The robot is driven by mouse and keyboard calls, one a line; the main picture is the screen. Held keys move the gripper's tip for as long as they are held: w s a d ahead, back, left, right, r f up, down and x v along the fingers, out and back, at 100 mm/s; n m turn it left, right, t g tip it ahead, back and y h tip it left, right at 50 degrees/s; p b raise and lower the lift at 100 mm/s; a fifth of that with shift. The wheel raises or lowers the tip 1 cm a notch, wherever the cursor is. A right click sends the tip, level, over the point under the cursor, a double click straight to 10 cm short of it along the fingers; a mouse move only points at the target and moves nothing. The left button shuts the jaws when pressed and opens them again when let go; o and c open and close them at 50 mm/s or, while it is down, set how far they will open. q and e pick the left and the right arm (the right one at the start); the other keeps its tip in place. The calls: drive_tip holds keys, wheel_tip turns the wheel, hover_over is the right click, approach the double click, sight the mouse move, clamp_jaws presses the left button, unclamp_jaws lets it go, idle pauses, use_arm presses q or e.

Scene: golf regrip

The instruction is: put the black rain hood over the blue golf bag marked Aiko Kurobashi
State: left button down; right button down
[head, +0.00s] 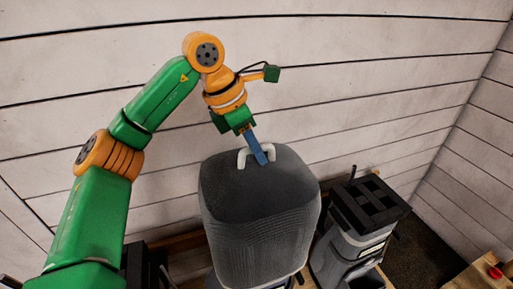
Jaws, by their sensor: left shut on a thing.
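The dark grey-black rain hood (258,212) is a tall rounded cover with a white handle (242,158) on top. It stands upright in the middle of the head view. My left gripper (262,157) reaches down from above and is shut on the handle. No blue golf bag shows; whatever is under or behind the hood is hidden, so I cannot tell whether the hood is around a bag. No name marking is readable. My right gripper is not in view.
A grey golf bag (345,250) with a black divided top (368,203) and a white label stands close to the hood's right. Dark items stand at the lower left. A white plank wall (390,70) rises behind. A wooden surface with a red knob (495,272) is at lower right.

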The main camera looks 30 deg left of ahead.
use_arm(q)
drive_tip(key=shift+f, duration=0.35)
drive_tip(key=c, duration=0.7)
unclamp_jaws()
drive_tip(key=o, duration=0.7)
drive_tip(key=shift+r, duration=0.1)
drive_tip(key=shift+p+v, duration=0.55)
drive_tip(key=shift+v, duration=0.25)
drive_tip(key=p+v, duration=0.6)
drive_tip(key=v, duration=0.2)
